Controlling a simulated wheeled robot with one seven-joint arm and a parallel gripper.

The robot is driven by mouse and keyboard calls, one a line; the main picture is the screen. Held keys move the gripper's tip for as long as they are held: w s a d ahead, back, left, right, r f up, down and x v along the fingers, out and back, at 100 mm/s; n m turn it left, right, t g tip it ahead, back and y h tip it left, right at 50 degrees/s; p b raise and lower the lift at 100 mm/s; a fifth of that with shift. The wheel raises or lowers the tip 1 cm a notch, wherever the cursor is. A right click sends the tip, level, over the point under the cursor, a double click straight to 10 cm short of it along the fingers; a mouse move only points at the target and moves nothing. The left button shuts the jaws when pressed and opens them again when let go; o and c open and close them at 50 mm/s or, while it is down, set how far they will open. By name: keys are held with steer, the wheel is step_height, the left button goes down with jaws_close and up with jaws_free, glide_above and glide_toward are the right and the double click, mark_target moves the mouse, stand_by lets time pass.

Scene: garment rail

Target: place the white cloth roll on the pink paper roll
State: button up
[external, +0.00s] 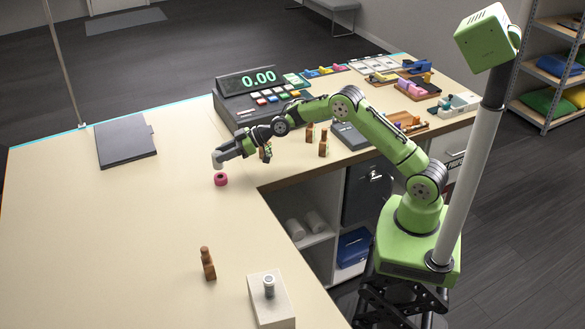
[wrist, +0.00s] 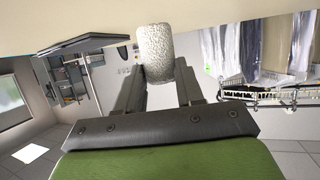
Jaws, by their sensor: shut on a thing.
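My gripper (external: 224,155) is shut on the white cloth roll (external: 217,160). In the wrist view the roll (wrist: 155,52) shows as a pale, textured cylinder between the two fingers. The pink paper roll (external: 220,180) sits on the beige counter (external: 110,230), just below the white roll in the external view. A small gap shows between the two rolls, so they look apart; the exact height and alignment are hard to tell. The pink roll is not visible in the wrist view.
A cash register (external: 262,95) stands behind my arm. Brown bottles stand at its right (external: 323,143) and at the counter's front (external: 208,263). A white box (external: 270,305) bears a small grey-white cylinder (external: 269,286). A dark folder (external: 125,147) lies left. The counter around the pink roll is clear.

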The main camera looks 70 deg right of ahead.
step_height(320, 180, down, 4)
steer(key=shift+r, duration=0.1)
steer(key=shift+s+b, duration=0.1)
steer(key=shift+b, duration=0.2)
steer(key=o, duration=1)
